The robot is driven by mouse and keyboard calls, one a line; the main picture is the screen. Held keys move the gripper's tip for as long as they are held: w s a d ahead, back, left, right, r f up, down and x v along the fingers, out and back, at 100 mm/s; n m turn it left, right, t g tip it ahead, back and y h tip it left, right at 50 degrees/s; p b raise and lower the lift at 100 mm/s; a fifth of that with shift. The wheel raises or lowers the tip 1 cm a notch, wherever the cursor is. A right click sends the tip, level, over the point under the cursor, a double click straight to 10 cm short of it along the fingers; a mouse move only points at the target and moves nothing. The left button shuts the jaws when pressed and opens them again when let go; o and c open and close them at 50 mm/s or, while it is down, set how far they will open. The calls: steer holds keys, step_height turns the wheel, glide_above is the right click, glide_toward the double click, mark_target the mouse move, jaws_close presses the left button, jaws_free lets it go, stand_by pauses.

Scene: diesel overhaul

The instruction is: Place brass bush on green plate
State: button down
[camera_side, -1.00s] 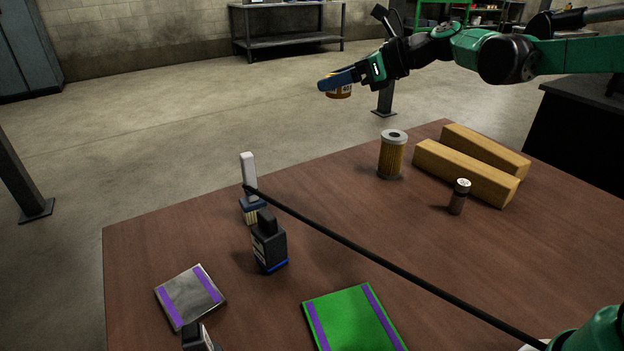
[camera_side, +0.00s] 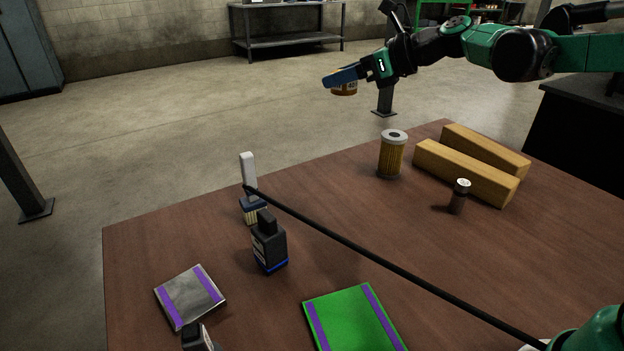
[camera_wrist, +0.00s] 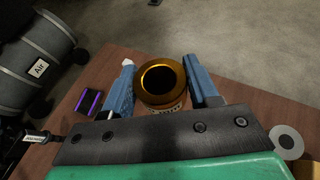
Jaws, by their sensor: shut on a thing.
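The brass bush (camera_side: 345,88) is a short golden ring, held between the blue fingers of my gripper (camera_side: 345,76), high above the far side of the table. In the wrist view the bush (camera_wrist: 162,82) shows its dark round bore, with a finger of my gripper (camera_wrist: 160,88) on each side. The green plate (camera_side: 356,318) lies flat at the near edge of the side view, with purple strips along two sides. It is well below and apart from my gripper. Its lower part is cut off by the frame.
A grey plate (camera_side: 191,297) with purple strips lies left of the green one. A black bottle (camera_side: 268,243), a brush (camera_side: 249,187), a filter (camera_side: 392,154), a small cylinder (camera_side: 459,196) and two wooden blocks (camera_side: 466,172) stand on the table. A black rod (camera_side: 380,264) crosses the view.

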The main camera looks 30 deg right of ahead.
mark_target(320, 200)
steer(key=w+f+n+g+y, duration=0.1)
steer(key=w+f+n+y, duration=0.2)
steer(key=w+f, duration=0.2)
steer(key=shift+a+g, duration=0.4)
steer(key=shift+f, duration=0.1)
step_height(320, 200, down, 20)
steer(key=shift+r, duration=0.25)
steer(key=shift+f, duration=0.1)
steer(key=shift+c, duration=1.1)
jaws_free()
steer(key=shift+f, duration=0.1)
